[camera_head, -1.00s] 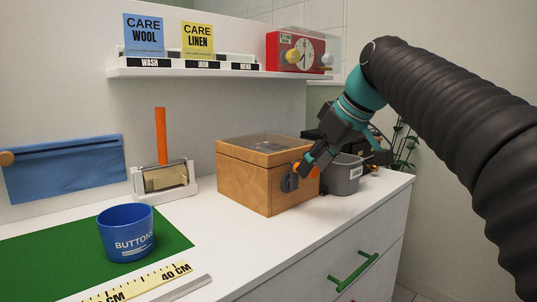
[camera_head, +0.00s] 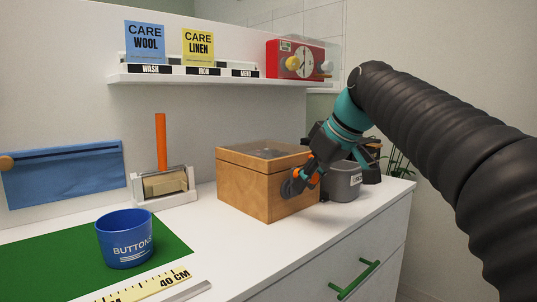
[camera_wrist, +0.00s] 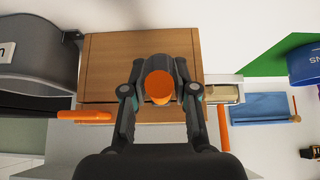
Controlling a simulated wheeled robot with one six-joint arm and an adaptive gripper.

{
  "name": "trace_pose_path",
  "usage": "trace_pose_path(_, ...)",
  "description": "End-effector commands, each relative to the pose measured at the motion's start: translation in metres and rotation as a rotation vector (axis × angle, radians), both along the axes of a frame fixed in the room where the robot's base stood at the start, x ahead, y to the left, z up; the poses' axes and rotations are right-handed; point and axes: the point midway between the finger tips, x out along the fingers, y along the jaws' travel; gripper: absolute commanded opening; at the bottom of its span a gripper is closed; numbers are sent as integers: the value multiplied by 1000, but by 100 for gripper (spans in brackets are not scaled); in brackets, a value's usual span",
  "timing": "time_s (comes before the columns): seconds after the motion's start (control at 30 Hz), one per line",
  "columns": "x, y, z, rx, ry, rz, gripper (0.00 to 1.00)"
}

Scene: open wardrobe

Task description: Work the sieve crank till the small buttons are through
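The wooden sieve box (camera_head: 243,184) with a clear top sits on the white counter. Its grey round crank (camera_head: 287,187) is on the right-hand front face. My gripper (camera_head: 305,181) is at that face, on the crank. In the wrist view, the orange crank knob (camera_wrist: 159,86) sits between the two fingers of my gripper (camera_wrist: 159,75), which appear closed around it. The wooden face (camera_wrist: 110,65) shows behind. The buttons and the sieve inside cannot be made out. A blue cup marked BUTTONS (camera_head: 126,240) stands on the green mat (camera_head: 50,250).
A grey bin (camera_head: 345,180) stands close to the right of the box. A holder with an orange upright handle (camera_head: 160,140) is at its left. A shelf (camera_head: 190,79) with cards and a red timer (camera_head: 300,58) hangs above.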

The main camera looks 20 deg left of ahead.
Motion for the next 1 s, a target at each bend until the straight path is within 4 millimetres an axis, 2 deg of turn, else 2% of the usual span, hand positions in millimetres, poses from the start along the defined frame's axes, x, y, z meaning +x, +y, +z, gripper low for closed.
trace_pose_path(0.43, -2, 1, 0, 0, 0, 0, 28)
trace_pose_path(0.83, -26, 11, 0, -1, 0, 2, 28)
trace_pose_path(1.0, -28, 11, 1, 0, -1, 1, 28)
